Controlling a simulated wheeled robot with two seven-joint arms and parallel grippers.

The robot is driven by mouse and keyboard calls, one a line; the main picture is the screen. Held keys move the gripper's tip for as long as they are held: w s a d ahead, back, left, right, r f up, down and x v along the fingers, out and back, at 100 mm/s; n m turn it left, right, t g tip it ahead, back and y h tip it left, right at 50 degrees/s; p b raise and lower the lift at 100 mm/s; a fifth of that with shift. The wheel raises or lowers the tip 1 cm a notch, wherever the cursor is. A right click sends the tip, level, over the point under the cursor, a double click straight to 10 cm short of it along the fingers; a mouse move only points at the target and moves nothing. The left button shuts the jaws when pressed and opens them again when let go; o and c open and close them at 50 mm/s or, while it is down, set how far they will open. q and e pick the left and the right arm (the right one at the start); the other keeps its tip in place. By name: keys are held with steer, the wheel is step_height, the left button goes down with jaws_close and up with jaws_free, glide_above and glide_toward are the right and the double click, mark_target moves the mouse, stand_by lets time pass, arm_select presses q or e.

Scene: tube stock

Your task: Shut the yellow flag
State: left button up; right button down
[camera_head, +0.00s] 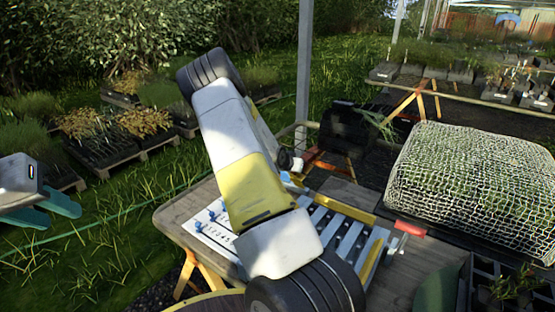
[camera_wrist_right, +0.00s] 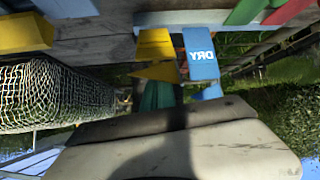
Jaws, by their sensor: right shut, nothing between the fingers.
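A yellow flat piece (camera_wrist_right: 155,44), which looks like the yellow flag, shows in the right wrist view beside a blue plate marked DRY (camera_wrist_right: 201,58). A second yellow piece (camera_wrist_right: 160,71) lies just below it in that picture. My right gripper (camera_wrist_right: 158,95) has its teal fingers together, close to these pieces; I cannot tell whether they touch. In the head view my right arm hides this gripper and the flag. My left gripper (camera_head: 44,212) is at the far left, fingers apart and empty, away from the table.
The wooden table (camera_head: 180,218) carries a numbered white sheet (camera_head: 213,229) and a slatted rack with a yellow bar (camera_head: 341,206). A red piece (camera_head: 410,228) sits at its right. A netted plant cover (camera_head: 475,180) stands close by. Plant trays fill the back left.

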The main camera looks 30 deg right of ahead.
mark_target(295, 181)
steer(key=shift+s+a+f+t+h, duration=0.2)
steer(key=shift+s+a+f+h, duration=0.05)
steer(key=shift+a+h, duration=0.2)
steer(key=shift+s+a+f+t+h, duration=0.2)
steer(key=shift+s+a+h, duration=0.05)
steer(key=shift+a+h, duration=0.2)
steer(key=shift+s+a, duration=0.15)
steer(key=shift+a, duration=0.15)
steer(key=shift+s+a+f, duration=0.35)
steer(key=shift+a+f, duration=0.2)
steer(key=shift+a, duration=0.05)
steer(key=shift+s+a+f, duration=0.3)
steer(key=shift+a+f, duration=0.25)
steer(key=shift+s+a+f, duration=0.25)
steer(key=shift+a+f, duration=0.2)
steer(key=shift+f, duration=0.25)
steer(key=shift+s+a+f, duration=0.2)
steer(key=shift+a+f, duration=0.25)
steer(key=shift+f, duration=0.25)
